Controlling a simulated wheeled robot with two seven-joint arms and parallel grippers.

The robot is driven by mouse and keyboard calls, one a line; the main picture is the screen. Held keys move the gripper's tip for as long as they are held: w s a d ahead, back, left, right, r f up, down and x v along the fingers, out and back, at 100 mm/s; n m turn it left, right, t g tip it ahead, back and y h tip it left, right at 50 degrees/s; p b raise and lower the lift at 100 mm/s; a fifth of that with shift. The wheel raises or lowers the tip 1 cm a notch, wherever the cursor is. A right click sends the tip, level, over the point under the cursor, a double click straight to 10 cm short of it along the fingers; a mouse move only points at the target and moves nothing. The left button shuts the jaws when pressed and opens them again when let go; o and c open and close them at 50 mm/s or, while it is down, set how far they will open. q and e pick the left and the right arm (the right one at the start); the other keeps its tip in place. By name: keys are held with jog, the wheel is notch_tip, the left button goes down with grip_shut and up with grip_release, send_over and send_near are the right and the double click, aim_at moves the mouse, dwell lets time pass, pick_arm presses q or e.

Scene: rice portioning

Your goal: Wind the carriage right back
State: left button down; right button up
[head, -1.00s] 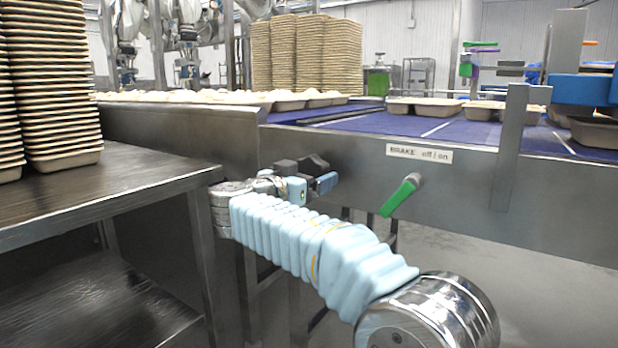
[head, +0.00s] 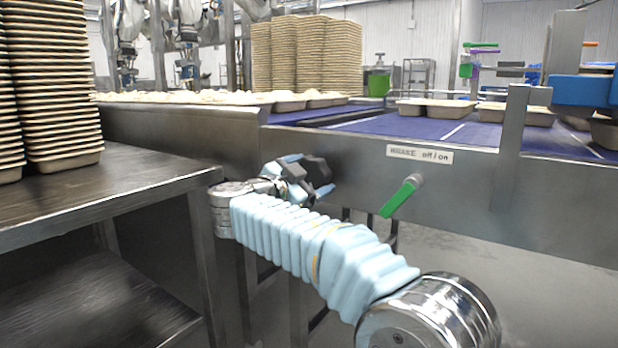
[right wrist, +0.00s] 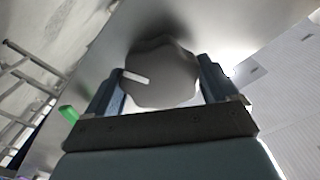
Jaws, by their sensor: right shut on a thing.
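A dark grey lobed knob (right wrist: 160,72) with a white pointer bar fills the middle of the right wrist view. My right gripper (right wrist: 160,88) is shut on it, one finger on each side. In the head view the right gripper (head: 306,180) is at the front panel below the conveyor, rolled at a slant, and the knob (head: 318,168) is partly covered by it. A green brake lever (head: 401,196) slants down to the left on the same panel, under a label (head: 419,153) reading "BRAKE off / on". I cannot tell which part is the carriage. My left gripper is not in view.
A blue conveyor belt (head: 375,125) carries beige trays (head: 450,109). A steel upright (head: 511,145) stands at the panel's right. A steel table (head: 120,185) with stacked trays (head: 62,90) is at the left. Floor is open below the lever.

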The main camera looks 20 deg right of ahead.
jog(key=shift+m, duration=0.6)
jog(key=m, duration=0.3)
jog(key=o, duration=0.8)
jog(key=shift+c, duration=0.2)
jog(key=shift+v, duration=3)
